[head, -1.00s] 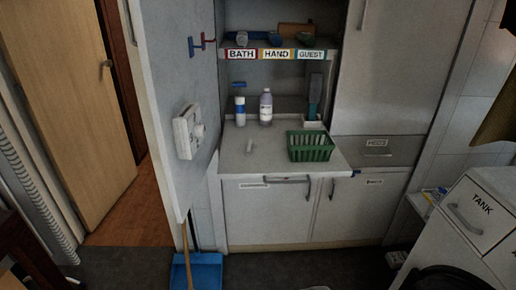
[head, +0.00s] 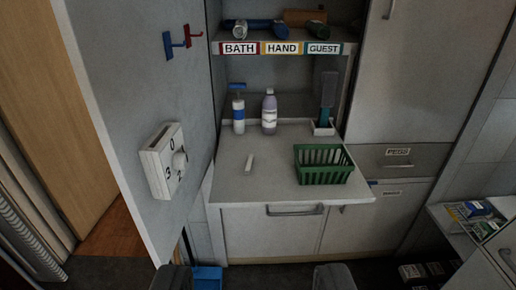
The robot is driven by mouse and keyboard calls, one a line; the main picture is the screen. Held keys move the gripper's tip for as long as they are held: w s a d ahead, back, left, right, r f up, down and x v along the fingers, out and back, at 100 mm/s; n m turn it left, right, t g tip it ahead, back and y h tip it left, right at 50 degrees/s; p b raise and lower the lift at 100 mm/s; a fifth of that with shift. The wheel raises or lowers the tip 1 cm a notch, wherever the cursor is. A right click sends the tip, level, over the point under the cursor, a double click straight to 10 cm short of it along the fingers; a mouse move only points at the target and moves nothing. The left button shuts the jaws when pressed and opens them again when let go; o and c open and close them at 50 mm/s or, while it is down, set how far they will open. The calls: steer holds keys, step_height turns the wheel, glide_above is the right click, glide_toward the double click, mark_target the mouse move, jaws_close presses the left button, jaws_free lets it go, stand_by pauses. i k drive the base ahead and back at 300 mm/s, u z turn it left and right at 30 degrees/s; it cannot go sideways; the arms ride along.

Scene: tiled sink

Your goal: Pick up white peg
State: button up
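A small white peg (head: 249,163) lies on the pale counter (head: 232,186), left of the green basket. Nothing covers it. My gripper (head: 255,278) shows at the bottom edge of the view as two dark fingers, wide apart. It is open, and no object shows between the fingers. It appears below the peg in the picture, in front of the counter and apart from it.
A green basket (head: 324,165) stands right of the peg. A spray bottle (head: 238,110) and a purple bottle (head: 269,112) stand behind it, under a labelled shelf (head: 280,48). A wall panel with a white dial box (head: 164,161) is on the left.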

mark_target(247, 169)
steer(key=u, duration=0.05)
steer(key=i, duration=0.9)
